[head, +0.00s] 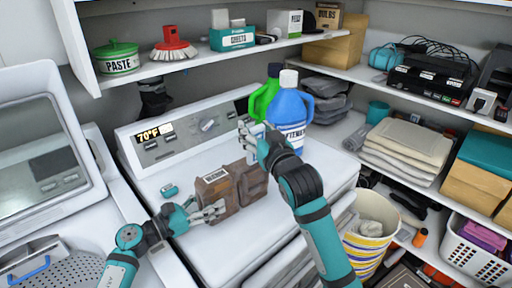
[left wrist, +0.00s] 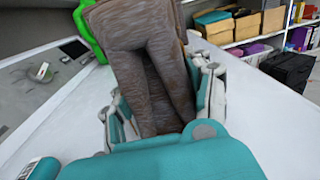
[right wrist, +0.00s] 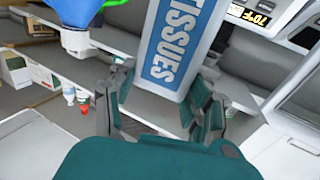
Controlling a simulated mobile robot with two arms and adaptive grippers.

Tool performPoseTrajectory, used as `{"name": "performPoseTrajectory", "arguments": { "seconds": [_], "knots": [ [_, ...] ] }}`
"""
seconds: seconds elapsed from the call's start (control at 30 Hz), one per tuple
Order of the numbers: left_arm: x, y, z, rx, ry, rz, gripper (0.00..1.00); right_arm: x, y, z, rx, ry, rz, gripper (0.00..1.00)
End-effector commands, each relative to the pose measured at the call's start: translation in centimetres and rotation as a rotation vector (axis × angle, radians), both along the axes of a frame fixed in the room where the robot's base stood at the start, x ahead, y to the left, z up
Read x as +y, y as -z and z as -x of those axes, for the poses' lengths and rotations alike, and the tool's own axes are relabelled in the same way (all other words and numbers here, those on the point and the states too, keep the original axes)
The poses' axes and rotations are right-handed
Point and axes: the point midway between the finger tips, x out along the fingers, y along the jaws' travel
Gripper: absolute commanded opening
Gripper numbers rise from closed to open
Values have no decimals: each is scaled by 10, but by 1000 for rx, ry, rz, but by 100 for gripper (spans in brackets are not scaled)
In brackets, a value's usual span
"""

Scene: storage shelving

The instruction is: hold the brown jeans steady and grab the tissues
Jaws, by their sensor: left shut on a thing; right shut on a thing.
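The brown jeans (head: 250,187) stand as a folded bundle with a small pale label on top of the white washer. My left gripper (head: 208,212) is shut on their near left side. In the left wrist view the jeans (left wrist: 145,60) fill the space between its fingers (left wrist: 163,105). The tissues (right wrist: 182,48), a white box with a blue lettered panel, sit between the fingers of my right gripper (right wrist: 165,108). In the head view my right gripper (head: 254,140) is above the washer, in front of the blue bottle; I cannot make out the tissues there.
A blue bottle (head: 289,108) and a green bottle (head: 266,93) stand at the washer's back, close to my right gripper. The control panel (head: 185,129) is behind the jeans. A shelf (head: 190,64) runs above. A striped basket (head: 365,248) stands at the right.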

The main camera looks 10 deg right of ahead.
Motion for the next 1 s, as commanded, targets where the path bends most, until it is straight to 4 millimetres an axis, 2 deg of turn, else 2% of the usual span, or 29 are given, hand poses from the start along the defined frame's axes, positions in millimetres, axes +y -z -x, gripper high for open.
{"name": "performPoseTrajectory", "arguments": {
  "seconds": [0.13,0.4,0.43,0.6,0.63,0.87,1.0],
  "knots": [
    [0,1,0,1,-1,-3,0,0,-13,0,0,0,0,29],
    [0,1,0,1,-1,-3,0,0,-15,0,1,0,0,29],
    [0,2,0,1,-1,-3,54,0,-15,0,1,0,0,29],
    [0,1,0,0,0,-2,76,0,-15,0,2,0,-1,29],
    [0,1,0,0,0,-2,78,0,-15,0,2,0,-1,29],
    [0,0,0,1,0,-1,78,0,-14,0,2,0,-1,29],
    [7,1,4,1,-1,-2,78,0,-14,0,2,0,-1,29]
  ]
}}
